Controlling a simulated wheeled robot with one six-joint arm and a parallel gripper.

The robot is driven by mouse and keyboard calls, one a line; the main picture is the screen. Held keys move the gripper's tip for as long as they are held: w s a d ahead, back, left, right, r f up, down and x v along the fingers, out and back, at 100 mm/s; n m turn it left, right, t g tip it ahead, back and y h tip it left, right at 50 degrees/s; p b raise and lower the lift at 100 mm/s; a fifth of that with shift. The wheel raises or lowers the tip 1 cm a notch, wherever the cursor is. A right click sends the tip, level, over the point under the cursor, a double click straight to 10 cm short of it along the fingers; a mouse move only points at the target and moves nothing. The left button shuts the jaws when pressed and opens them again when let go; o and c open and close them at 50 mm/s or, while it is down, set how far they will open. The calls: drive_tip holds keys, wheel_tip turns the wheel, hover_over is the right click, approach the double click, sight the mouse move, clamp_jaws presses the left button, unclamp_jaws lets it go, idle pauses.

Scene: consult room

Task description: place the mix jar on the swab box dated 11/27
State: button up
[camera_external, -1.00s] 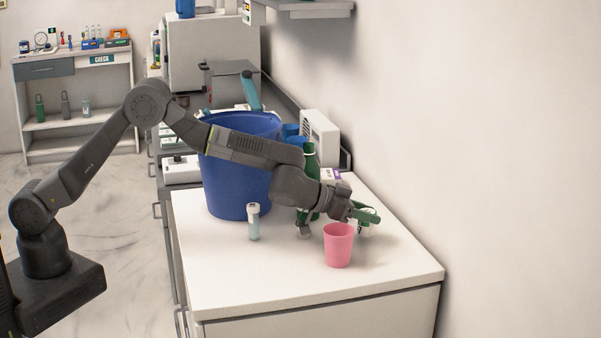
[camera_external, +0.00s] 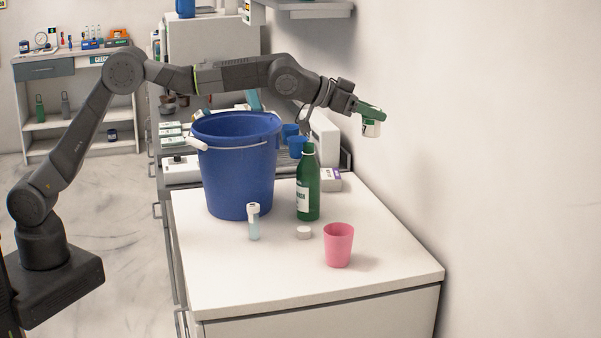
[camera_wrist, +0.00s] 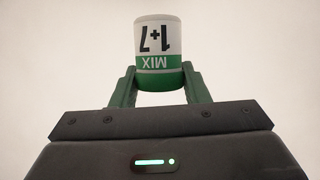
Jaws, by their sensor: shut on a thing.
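The mix jar is a white cylinder with a green band, marked "MIX" and "1+7" in the wrist view (camera_wrist: 157,50), where it appears upside down. My gripper (camera_wrist: 158,80) is shut on the jar with its green fingers at the jar's sides. In the external view my gripper (camera_external: 368,110) holds the jar (camera_external: 371,128) in the air, well above the counter and near the wall. Small white boxes (camera_external: 329,180) with a purple patch sit behind the green bottle. I cannot read any date on them.
On the white counter (camera_external: 240,285) stand a large blue bucket (camera_external: 237,170), a green bottle (camera_external: 308,188), a pink cup (camera_external: 339,245), a small clear vial (camera_external: 254,222) and a white cap-like piece (camera_external: 304,232). More white boxes (camera_external: 171,136) lie behind the bucket. The counter's front is clear.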

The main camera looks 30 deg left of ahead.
drive_tip(key=shift+r, duration=0.55)
drive_tip(key=w+a+n+t+y+b, duration=0.25)
drive_tip(key=w+a+b, duration=0.65)
drive_tip(key=w+a, duration=2.3)
drive_tip(key=m+g+h+b, duration=0.5)
drive_tip(key=m+g+b, duration=0.3)
hover_over(329, 173)
drive_tip(key=shift+n, duration=0.25)
wheel_tip(329, 173, down, 21)
drive_tip(key=shift+w+r, duration=0.15)
drive_tip(key=shift+r, duration=0.05)
drive_tip(key=shift+s+d+f, duration=0.1)
drive_tip(key=shift+s, duration=0.15)
drive_tip(key=shift+f, duration=1.45)
drive_tip(key=shift+b, duration=0.3)
